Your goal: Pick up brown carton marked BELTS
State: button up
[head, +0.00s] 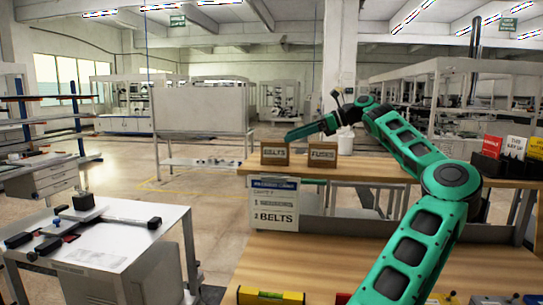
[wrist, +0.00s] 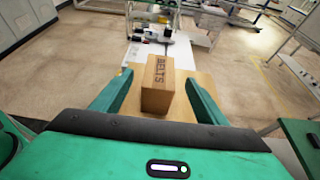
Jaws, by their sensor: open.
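The brown carton marked BELTS (head: 275,155) stands upright at the left end of the wooden shelf top in the head view. In the wrist view the BELTS carton (wrist: 157,88) shows its lettered side and lies between my two green fingers. My gripper (head: 292,136) reaches in from the right, close above and beside the carton in the head view. In the wrist view my gripper (wrist: 158,80) is open, with a visible gap between each finger and the carton. Whether the fingertips are level with the carton is hard to tell.
A similar brown carton marked FUSES (head: 323,156) stands just right of BELTS. A sign (head: 274,203) listing sensors and belts hangs below the shelf. A yellow level (head: 270,296) lies on the near bench. A white table (head: 105,250) with black fixtures stands at left.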

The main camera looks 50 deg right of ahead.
aim_at(278, 141)
jog(key=shift+x, duration=2.3)
jog(key=shift+f, duration=0.1)
jog(key=c, duration=1.4)
